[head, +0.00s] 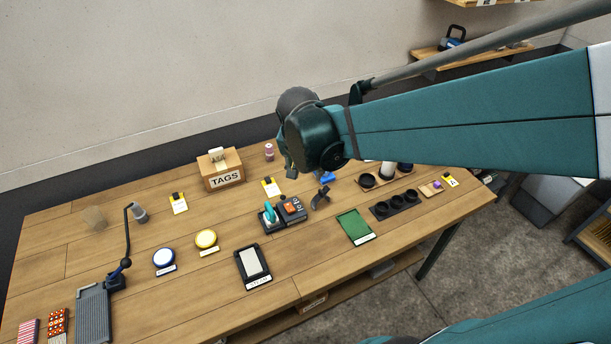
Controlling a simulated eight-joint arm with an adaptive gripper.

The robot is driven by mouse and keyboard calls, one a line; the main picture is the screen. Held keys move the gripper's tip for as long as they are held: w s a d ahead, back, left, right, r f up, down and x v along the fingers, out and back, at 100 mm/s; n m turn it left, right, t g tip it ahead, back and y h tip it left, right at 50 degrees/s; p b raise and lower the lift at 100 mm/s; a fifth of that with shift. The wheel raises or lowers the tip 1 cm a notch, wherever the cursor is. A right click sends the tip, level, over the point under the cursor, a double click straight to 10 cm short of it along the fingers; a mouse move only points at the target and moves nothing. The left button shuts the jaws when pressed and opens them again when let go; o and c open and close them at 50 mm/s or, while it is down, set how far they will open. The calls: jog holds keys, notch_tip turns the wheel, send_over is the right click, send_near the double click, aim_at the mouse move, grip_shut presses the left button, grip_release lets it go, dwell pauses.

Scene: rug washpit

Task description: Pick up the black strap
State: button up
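A small dark, bent piece (320,197) on the wooden table looks like the black strap. It lies to the right of a dark box with a teal lever and an orange part (284,212). My gripper (291,171) is above the far part of the table, up and to the left of the dark piece. It is mostly hidden behind my arm's dark end joint, so its fingers cannot be made out. No contact with the dark piece is visible.
A TAGS box (221,170) stands at the back. A green pad (356,226) and a dark holder with round cups (396,204) lie to the right. Blue (164,258) and yellow (206,239) round pads lie left. A lamp-like jointed stand (126,262) rises at the left front.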

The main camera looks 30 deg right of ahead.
aim_at(320, 191)
jog(key=w+d+f+m+g+b, duration=0.1)
jog(key=w+d+f+m, duration=0.1)
jog(key=f, duration=0.3)
jog(key=w+d+f+m+g+h+b, duration=0.1)
jog(key=w+d+f+m, duration=0.1)
jog(key=f, duration=0.3)
jog(key=w+d+f+m+h+b, duration=0.1)
jog(key=w+d+f+m, duration=0.1)
jog(key=f, duration=0.3)
jog(key=shift+w+d+f+m+g, duration=0.1)
jog(key=shift+w+f+m+g, duration=0.2)
jog(key=shift+w+m+g, duration=0.15)
jog(key=shift+f, duration=0.1)
jog(key=shift+x, duration=1.2)
jog(key=shift+w+d+f, duration=0.1)
jog(key=shift+b+x, duration=0.45)
jog(key=shift+x, duration=2.05)
